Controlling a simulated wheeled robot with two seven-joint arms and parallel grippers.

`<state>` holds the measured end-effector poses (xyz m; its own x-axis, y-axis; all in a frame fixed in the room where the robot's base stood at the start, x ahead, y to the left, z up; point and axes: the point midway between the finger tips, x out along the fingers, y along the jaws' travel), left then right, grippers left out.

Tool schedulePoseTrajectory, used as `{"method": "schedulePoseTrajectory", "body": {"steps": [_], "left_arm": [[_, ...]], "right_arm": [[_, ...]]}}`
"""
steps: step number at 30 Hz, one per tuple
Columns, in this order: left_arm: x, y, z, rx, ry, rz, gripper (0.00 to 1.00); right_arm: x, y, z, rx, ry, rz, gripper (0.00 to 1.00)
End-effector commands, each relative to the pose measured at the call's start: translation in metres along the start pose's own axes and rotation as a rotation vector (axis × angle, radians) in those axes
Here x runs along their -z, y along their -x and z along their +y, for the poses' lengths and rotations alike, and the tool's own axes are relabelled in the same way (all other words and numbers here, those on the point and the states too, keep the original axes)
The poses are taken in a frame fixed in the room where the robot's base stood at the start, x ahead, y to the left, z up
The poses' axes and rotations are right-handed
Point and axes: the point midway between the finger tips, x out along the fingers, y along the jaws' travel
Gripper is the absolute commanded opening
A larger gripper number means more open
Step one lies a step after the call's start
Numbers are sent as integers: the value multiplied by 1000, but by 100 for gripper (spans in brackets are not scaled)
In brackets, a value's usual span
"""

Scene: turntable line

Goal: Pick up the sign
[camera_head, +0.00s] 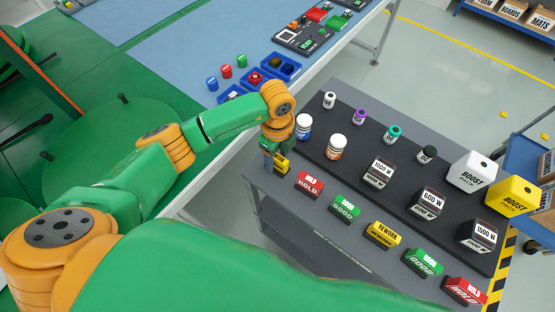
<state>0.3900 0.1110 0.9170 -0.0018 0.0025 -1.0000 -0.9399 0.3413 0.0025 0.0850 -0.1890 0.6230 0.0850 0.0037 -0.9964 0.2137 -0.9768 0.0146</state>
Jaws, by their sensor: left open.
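A row of block-shaped signs stands along the near edge of the grey bench. A yellow sign (281,163) is at the left end, partly hidden by my left gripper (272,160). To its right are a red HOLD sign (309,185), a green GOOD sign (344,207), a yellow REWORK sign (383,235), another green GOOD sign (423,262) and another red HOLD sign (464,291). My left gripper is open, pointing down at the yellow end sign. I cannot tell whether its fingers touch the sign. My right gripper is not in view.
Behind the signs, a dark mat (400,200) holds jars, wattage blocks and white (471,172) and yellow (513,195) BOOST PACK boxes. A blue-topped table (190,55) with trays stands at the upper left. Open floor (425,70) lies beyond.

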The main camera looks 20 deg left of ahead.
Motion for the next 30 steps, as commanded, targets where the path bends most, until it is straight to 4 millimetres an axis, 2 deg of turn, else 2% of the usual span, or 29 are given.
{"method": "schedulePoseTrajectory", "body": {"steps": [2, 3, 9, 22, 27, 30], "left_arm": [[0, 0, 0, 0, 0, 0, 60], [0, 0, 0, 0, 0, 1, 55], [0, 0, 0, 0, 0, 1, 1], [0, 5, -1, 3, 0, 2, 0], [0, 32, -1, 5, -2, 1, 0], [3, 52, 18, 7, -6, -1, 0]], "right_arm": [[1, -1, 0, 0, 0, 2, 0], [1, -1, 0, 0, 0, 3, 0], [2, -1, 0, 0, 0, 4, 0], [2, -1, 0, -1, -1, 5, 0], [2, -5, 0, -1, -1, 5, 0], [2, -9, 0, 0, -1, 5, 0]]}}
